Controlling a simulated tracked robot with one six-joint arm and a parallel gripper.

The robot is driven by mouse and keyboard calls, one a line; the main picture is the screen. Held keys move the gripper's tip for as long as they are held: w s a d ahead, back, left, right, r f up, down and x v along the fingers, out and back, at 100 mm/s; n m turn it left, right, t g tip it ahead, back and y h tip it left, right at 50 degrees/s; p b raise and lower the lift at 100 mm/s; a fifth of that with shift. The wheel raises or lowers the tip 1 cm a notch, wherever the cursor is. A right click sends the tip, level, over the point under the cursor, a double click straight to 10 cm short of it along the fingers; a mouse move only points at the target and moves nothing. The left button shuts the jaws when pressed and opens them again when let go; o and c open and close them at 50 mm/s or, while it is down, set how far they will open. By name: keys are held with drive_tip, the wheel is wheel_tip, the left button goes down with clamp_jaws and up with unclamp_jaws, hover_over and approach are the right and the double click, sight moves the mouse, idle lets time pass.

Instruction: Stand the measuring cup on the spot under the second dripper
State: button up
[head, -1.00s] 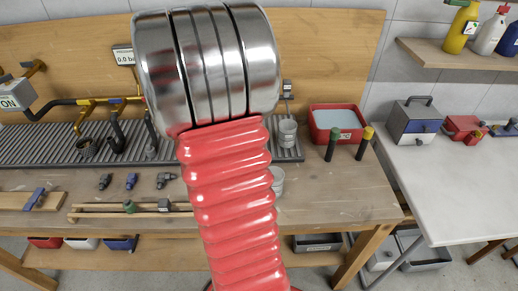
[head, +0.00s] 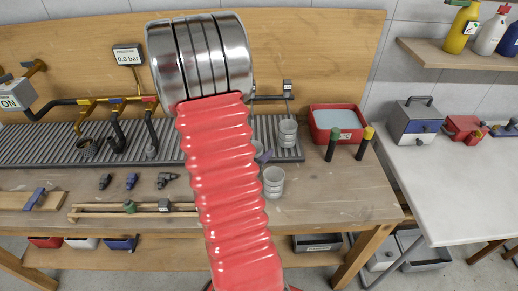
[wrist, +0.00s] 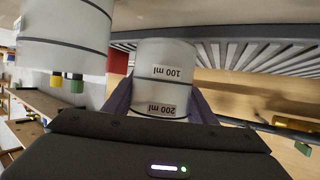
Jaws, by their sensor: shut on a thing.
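A translucent measuring cup (wrist: 165,70), marked 100 ml and 200 ml, sits between the purple fingers of my gripper (wrist: 160,95) in the wrist view. In the head view only slivers of this cup (head: 258,147) and a purple finger (head: 264,157) show beside my red arm. My gripper is shut on the cup, over or near the right part of the slatted grate. A pipe end with a grey box (head: 287,86) hangs above another cup (head: 287,132) on the grate. I cannot tell which outlet is the second dripper, and its spot is not visible.
Another cup (head: 273,182) stands on the bench in front of the grate (head: 50,146). Clear bench lies right of the front cup.

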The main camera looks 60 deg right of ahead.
drive_tip(key=shift+d, duration=0.1)
drive_tip(key=shift+w+d+f, duration=0.2)
drive_tip(key=shift+w+d, duration=0.35)
drive_tip(key=shift+d, duration=0.5)
drive_tip(key=shift+w+d+f, duration=0.25)
drive_tip(key=shift+w+d, duration=0.3)
drive_tip(key=shift+d, duration=0.5)
drive_tip(key=shift+w+d+f, duration=0.2)
drive_tip(key=shift+w+d, duration=0.35)
drive_tip(key=shift+d, duration=0.5)
drive_tip(key=shift+w+d+f, duration=0.1)
drive_tip(key=shift+w+d, duration=0.4)
drive_tip(key=shift+d, duration=0.5)
drive_tip(key=shift+w+d+f, duration=0.1)
drive_tip(key=shift+w+d, duration=0.45)
drive_tip(key=shift+d, duration=0.45)
drive_tip(key=shift+w+d+f, duration=0.1)
drive_tip(key=shift+w+d, duration=0.4)
drive_tip(key=shift+d, duration=0.5)
drive_tip(key=shift+f, duration=0.15)
drive_tip(key=o, duration=1.1)
drive_tip(key=shift+a, duration=0.15)
drive_tip(key=shift+v, duration=2.85)
